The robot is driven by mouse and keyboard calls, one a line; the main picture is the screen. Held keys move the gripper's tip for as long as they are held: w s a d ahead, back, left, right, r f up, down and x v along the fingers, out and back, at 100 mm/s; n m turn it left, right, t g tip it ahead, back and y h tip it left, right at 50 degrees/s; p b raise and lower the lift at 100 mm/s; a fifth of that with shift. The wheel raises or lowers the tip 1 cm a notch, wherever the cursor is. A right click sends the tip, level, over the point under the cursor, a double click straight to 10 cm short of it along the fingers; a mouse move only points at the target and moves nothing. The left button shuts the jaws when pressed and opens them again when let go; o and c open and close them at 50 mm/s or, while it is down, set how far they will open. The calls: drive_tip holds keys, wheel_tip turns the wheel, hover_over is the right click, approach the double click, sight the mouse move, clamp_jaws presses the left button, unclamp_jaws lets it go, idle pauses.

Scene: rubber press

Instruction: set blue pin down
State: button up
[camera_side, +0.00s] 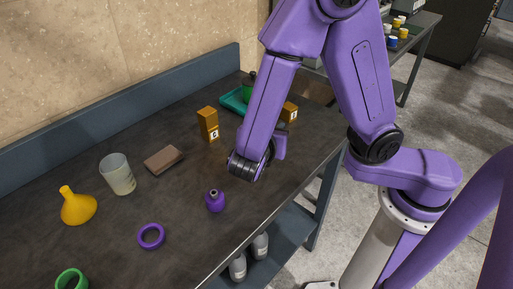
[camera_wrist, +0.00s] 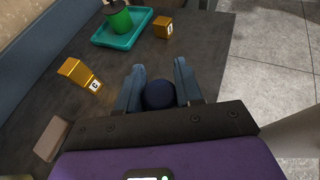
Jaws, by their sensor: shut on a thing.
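The blue pin (camera_wrist: 159,95) shows in the wrist view as a dark blue rounded top between the two grey fingers of my gripper (camera_wrist: 158,82). The fingers are shut on it. Its lower part is hidden, so I cannot tell whether it touches the dark table (camera_wrist: 110,72). In the side view my wrist is low over the right part of the table, and it hides the fingers and the pin.
A teal tray (camera_wrist: 107,41) with a green cylinder (camera_wrist: 120,21) lies ahead, near orange blocks (camera_wrist: 79,73) (camera_wrist: 162,27). A brown block (camera_side: 163,159), cup (camera_side: 117,174), yellow funnel (camera_side: 78,207), purple ring (camera_side: 151,236), green ring (camera_side: 71,279) and purple bottle-like piece (camera_side: 215,201) stand leftward.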

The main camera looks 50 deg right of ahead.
drive_tip(key=w+a+f, duration=0.1)
drive_tip(key=w+f, duration=0.2)
drive_tip(key=f, duration=0.4)
drive_tip(key=shift+w+f, duration=0.1)
drive_tip(key=shift+f, duration=0.1)
idle(0.3)
drive_tip(key=o, duration=1.1)
drive_tip(key=shift+r, duration=0.1)
drive_tip(key=v, duration=1.2)
